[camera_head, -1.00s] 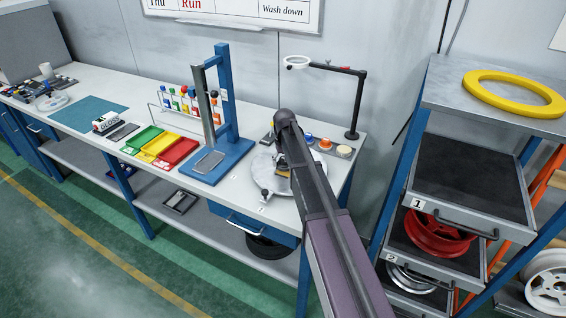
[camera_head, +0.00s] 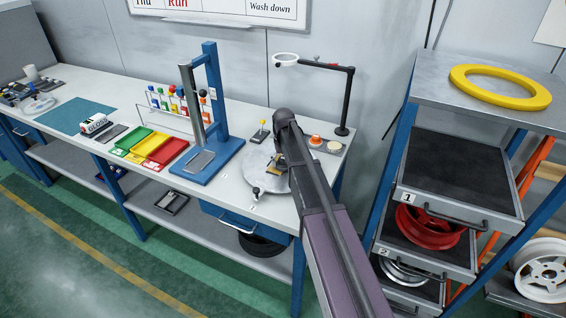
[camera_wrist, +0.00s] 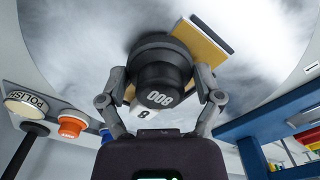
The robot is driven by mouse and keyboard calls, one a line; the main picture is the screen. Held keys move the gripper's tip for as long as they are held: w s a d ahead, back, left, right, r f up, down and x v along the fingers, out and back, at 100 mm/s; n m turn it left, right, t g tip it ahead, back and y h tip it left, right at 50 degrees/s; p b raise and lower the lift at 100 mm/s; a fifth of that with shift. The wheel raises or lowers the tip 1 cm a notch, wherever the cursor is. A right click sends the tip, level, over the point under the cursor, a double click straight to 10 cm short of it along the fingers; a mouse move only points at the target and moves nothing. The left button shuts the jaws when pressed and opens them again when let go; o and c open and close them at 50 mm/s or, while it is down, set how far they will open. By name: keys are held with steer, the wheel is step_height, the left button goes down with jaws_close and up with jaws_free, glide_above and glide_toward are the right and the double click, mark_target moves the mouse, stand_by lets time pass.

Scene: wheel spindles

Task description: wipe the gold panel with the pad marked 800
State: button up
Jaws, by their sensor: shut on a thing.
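The black round pad marked 800 (camera_wrist: 160,82) is between the fingers of my gripper (camera_wrist: 163,88), which is shut on it. In the head view the gold panel (camera_head: 275,171) shows on the round grey plate (camera_head: 256,181), left of my arm. My arm hides the gripper and pad there.
A blue stand (camera_head: 222,130) is left of the plate. A small yellow-knobbed item (camera_head: 261,132) stands behind it. An orange button (camera_head: 316,139), a pale cap (camera_head: 334,146) and a black lamp post (camera_head: 346,100) are right of my arm. A drawer rack (camera_head: 460,180) stands farther right.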

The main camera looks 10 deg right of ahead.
steer(key=shift+f, duration=0.1)
stand_by(0.3)
steer(key=shift+w+a, duration=0.65)
steer(key=shift+a, duration=0.15)
steer(key=shift+w+a, duration=0.6)
steer(key=shift+a, duration=0.2)
steer(key=shift+r+p, duration=3.05)
steer(key=shift+r, duration=0.05)
steer(key=shift+r, duration=0.1)
steer(key=shift+r+p, duration=1.4)
steer(key=shift+p, duration=0.15)
